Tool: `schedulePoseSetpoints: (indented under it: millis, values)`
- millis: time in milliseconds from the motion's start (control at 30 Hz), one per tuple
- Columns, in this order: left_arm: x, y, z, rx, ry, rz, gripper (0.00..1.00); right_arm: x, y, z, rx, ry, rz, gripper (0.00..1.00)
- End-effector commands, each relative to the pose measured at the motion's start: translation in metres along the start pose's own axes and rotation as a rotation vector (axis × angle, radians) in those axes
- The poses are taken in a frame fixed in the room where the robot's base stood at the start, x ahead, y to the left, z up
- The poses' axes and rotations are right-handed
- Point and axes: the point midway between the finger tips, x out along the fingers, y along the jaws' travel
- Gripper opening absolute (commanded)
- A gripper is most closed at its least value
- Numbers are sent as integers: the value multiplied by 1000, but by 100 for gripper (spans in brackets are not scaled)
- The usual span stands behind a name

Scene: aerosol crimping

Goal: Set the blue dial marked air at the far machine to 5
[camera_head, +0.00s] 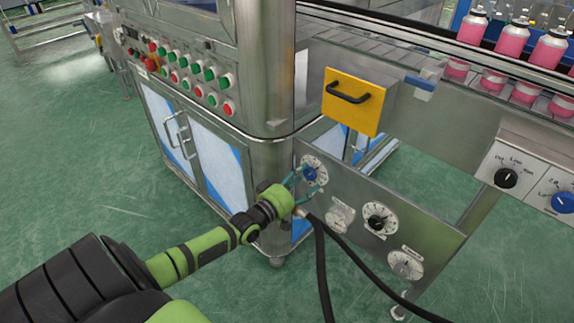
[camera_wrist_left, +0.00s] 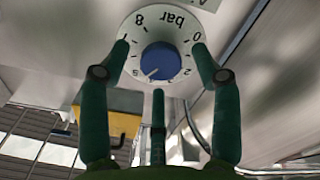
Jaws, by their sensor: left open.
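The blue dial (camera_head: 310,174) sits on a round white scale on the grey panel of the far machine. In the left wrist view the blue dial (camera_wrist_left: 160,62) appears upside down, with "bar", 0, 8 and 5 readable around it. Its pale pointer mark is at the lower left of the knob, near the 5 but a little toward the bottom. My left gripper (camera_head: 307,184) is open, its green fingers spread on both sides of the dial. In the wrist view a third finger is below the knob. I cannot tell whether any finger touches it. My right gripper is out of view.
Other dials are close by: a pale one (camera_head: 340,217), a black one (camera_head: 379,219) and a grey one (camera_head: 405,264). A yellow box with a black handle (camera_head: 352,101) is above. Black hoses (camera_head: 322,265) hang below my left gripper. Green floor (camera_head: 500,275) is clear at right.

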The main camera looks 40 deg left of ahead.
Motion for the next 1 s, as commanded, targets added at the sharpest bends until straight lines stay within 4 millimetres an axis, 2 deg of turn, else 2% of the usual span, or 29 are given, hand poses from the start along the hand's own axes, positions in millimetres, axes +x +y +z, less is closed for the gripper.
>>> schedulePoseSetpoints:
  millis: [300, 500, 700, 1000]
  values:
    - [-63, -1, 2, 1, -5, -3, 64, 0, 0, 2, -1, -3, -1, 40]
    - [-92, -1, 1, 2, -4, -3, 64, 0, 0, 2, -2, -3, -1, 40]
    - [-103, 0, 1, 2, -3, -1, 64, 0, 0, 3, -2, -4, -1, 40]
    - [-104, 0, 1, 1, -2, -1, 64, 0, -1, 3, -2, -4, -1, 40]
